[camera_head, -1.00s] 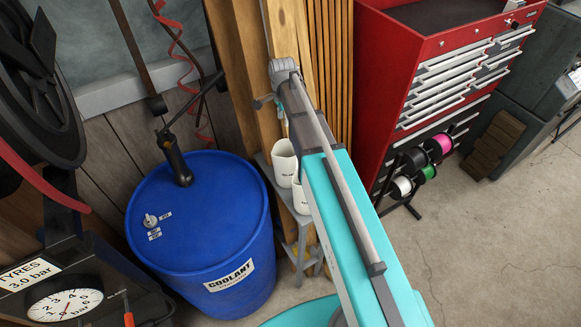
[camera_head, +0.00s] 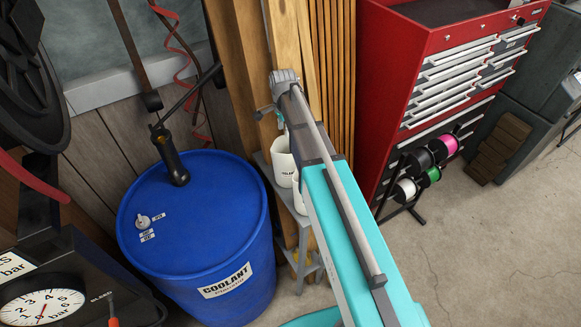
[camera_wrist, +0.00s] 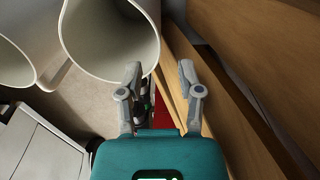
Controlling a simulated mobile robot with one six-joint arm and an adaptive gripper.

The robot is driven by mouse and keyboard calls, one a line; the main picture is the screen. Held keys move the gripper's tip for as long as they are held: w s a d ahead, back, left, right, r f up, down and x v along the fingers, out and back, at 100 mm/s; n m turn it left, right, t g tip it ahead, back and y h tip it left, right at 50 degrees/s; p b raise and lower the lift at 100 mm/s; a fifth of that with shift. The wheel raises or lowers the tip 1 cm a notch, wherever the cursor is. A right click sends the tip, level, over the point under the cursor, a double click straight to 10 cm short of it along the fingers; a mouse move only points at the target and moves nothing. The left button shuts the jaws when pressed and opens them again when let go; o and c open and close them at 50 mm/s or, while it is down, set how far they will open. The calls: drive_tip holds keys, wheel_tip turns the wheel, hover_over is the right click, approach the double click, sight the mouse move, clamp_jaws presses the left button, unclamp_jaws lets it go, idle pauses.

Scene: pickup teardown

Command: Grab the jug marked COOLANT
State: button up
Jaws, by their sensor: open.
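Two white open-topped jugs stand close together on a narrow grey stand (camera_head: 276,187). The rear jug (camera_head: 283,158) bears a small dark label, only partly readable, seemingly with "OLAN" in it. The front jug (camera_head: 297,190) is mostly hidden behind my arm. In the wrist view, one jug's wide mouth (camera_wrist: 108,42) is close to my left finger, and the other jug (camera_wrist: 14,62) is at the left edge; no labels show there. My gripper (camera_wrist: 160,72) is open and empty, with wooden boards by its right finger. In the head view it is largely hidden behind my arm.
A big blue drum (camera_head: 190,215), also marked COOLANT, stands left of the stand, with a hand pump on top. Upright wooden boards (camera_head: 240,70) stand behind the jugs. A red tool chest (camera_head: 400,60) and a spool rack stand right. The floor at lower right is clear.

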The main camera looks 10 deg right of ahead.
sight(284, 140)
drive_tip(key=shift+f, duration=0.3)
drive_tip(key=f+b, duration=0.5)
drive_tip(key=shift+s+a, duration=0.1)
drive_tip(key=shift+s, duration=0.1)
idle(0.4)
drive_tip(key=shift+r, duration=0.1)
idle(0.5)
